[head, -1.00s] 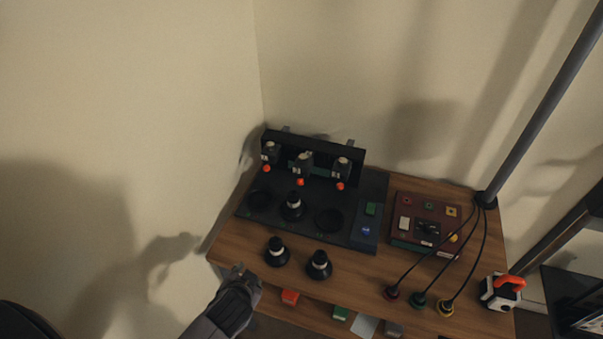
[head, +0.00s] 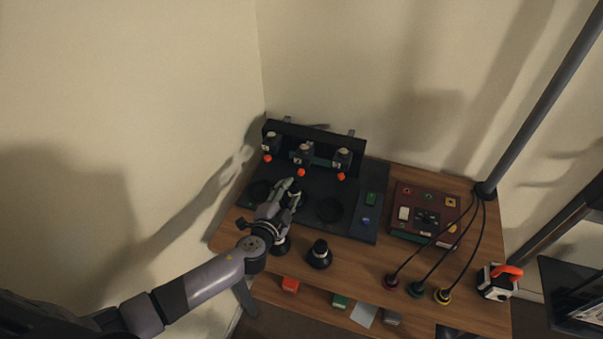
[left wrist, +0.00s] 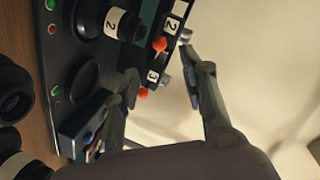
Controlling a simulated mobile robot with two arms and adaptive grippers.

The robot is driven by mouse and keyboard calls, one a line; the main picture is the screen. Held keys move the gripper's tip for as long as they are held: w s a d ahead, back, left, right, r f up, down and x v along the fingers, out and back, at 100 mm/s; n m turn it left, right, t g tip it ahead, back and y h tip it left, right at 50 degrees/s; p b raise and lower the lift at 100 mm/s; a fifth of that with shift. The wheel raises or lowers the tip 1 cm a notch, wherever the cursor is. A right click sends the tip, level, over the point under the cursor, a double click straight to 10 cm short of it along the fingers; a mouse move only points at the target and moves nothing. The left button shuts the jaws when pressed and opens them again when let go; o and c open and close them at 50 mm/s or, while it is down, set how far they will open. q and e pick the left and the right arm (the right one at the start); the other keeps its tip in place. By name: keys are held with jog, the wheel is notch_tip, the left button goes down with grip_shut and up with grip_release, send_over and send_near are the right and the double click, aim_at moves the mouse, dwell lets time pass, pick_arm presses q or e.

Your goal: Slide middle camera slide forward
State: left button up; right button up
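The middle camera slide (head: 303,154) is a grey block with an orange knob (head: 301,173), on a black upright rail between two similar slides. In the left wrist view its orange knob (left wrist: 159,43) shows by the label 2. My left gripper (head: 291,186) is over the black panel, just in front of and below the middle knob. The left wrist view shows its fingers (left wrist: 163,68) spread apart and empty, with the knobs of slides 2 and 3 in view between them. I cannot tell whether a finger touches anything. My right gripper is not in view.
A lens marked 2 (left wrist: 124,24) stands in the middle seat, close to the gripper. Another black lens (head: 319,254) stands on the wooden table (head: 365,265), with one more partly under my arm. A red control box (head: 425,212) with cables is at right.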

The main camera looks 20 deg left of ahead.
aim_at(300, 175)
pick_arm(q)
jog(key=b+x, duration=0.3)
jog(key=x, duration=0.8)
jog(key=shift+w, duration=0.15)
jog(key=shift+c, duration=0.3)
grip_shut()
